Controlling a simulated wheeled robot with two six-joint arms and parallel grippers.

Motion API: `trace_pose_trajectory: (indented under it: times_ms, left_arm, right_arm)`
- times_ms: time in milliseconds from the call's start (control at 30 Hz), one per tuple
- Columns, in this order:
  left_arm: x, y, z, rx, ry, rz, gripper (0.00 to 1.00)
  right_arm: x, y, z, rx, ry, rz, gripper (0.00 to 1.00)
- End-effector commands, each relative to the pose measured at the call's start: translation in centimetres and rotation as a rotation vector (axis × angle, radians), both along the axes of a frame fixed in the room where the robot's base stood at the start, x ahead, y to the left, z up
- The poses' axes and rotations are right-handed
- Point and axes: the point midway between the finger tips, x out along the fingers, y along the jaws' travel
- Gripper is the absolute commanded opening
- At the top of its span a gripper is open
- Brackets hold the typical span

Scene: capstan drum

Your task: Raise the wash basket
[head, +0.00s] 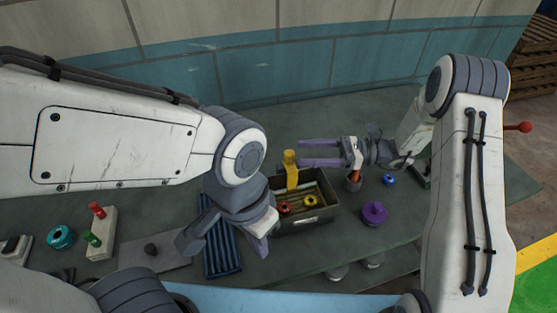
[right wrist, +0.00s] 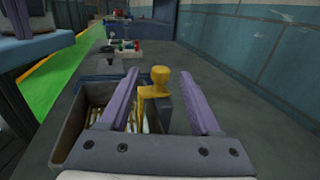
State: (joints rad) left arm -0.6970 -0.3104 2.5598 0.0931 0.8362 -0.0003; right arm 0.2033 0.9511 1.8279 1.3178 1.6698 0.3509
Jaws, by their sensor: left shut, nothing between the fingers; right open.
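The wash basket, with yellow slats (head: 318,194), sits down inside a dark olive tank (head: 322,216). A yellow upright handle (head: 291,172) with a knob on top rises from its far left side. A red part and a yellow part lie in the basket. My right gripper (head: 303,152) is open and points left, close to the handle. In the right wrist view the handle (right wrist: 158,88) shows between the two purple fingers (right wrist: 160,74), with a gap on each side. My left gripper (head: 258,249) is shut and empty, left of the tank's near corner, its fingers partly hidden.
A blue ridged tray (head: 220,245) lies left of the tank. A block with red and green knobs (head: 101,232) and a teal ring (head: 61,237) stand further left. A purple knobbed part (head: 374,214) and a small blue part (head: 389,180) are on the right. A wall runs behind.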

Motion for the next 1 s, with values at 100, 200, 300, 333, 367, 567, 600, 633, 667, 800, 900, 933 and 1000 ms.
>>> trace_pose_trajectory:
  times_ms: [100,200,300,333,367,567,600,633,667,800,900,933,1000]
  left_arm:
    - [0.0,0.0,-1.0,0.001,0.001,0.000,0.00]
    - [0.0,0.0,-0.7,0.001,0.001,0.000,0.00]
    - [0.0,0.0,-0.2,0.000,0.000,0.000,0.00]
    - [0.0,0.0,0.0,0.000,0.000,0.000,0.00]
    - [0.0,0.0,0.1,0.000,0.000,0.000,0.00]
    - [0.0,0.0,0.9,0.000,0.000,0.000,0.00]
    - [0.0,0.0,1.0,0.000,0.000,0.000,0.00]
    - [0.0,0.0,1.0,0.000,0.000,0.000,0.00]
    - [0.0,0.0,1.1,0.000,0.000,0.000,0.00]
    - [0.0,0.0,1.1,0.000,0.000,0.000,0.00]
    - [0.0,0.0,1.1,0.000,0.000,0.000,0.00]
    - [0.0,0.0,1.1,0.000,0.000,0.000,0.00]
    - [0.0,0.0,1.1,0.000,0.000,0.000,0.00]
  right_arm:
    - [0.0,0.4,-1.0,-0.001,0.001,0.005,0.64]
    - [-0.1,1.0,-0.9,-0.002,0.001,0.006,0.64]
    - [-0.3,2.1,-0.7,-0.002,0.001,0.006,0.64]
    - [-0.4,2.6,-0.7,-0.002,0.002,0.006,0.64]
    - [-0.4,3.1,-0.7,-0.002,0.002,0.005,0.64]
    - [-0.6,6.0,-0.8,-0.003,0.002,0.004,0.64]
    - [-0.7,6.4,-0.8,-0.003,0.002,0.004,0.64]
    - [-0.7,6.7,-0.8,-0.003,0.002,0.003,0.64]
    - [-0.7,6.9,-0.8,-0.004,0.001,0.003,0.64]
    - [-0.7,7.5,-0.9,-0.005,0.001,0.002,0.64]
    - [-0.7,7.5,-1.0,-0.005,0.000,0.002,0.64]
    - [-0.7,7.5,-1.0,-0.005,0.000,0.002,0.64]
    - [-0.7,7.5,-1.0,-0.005,0.000,0.002,0.64]
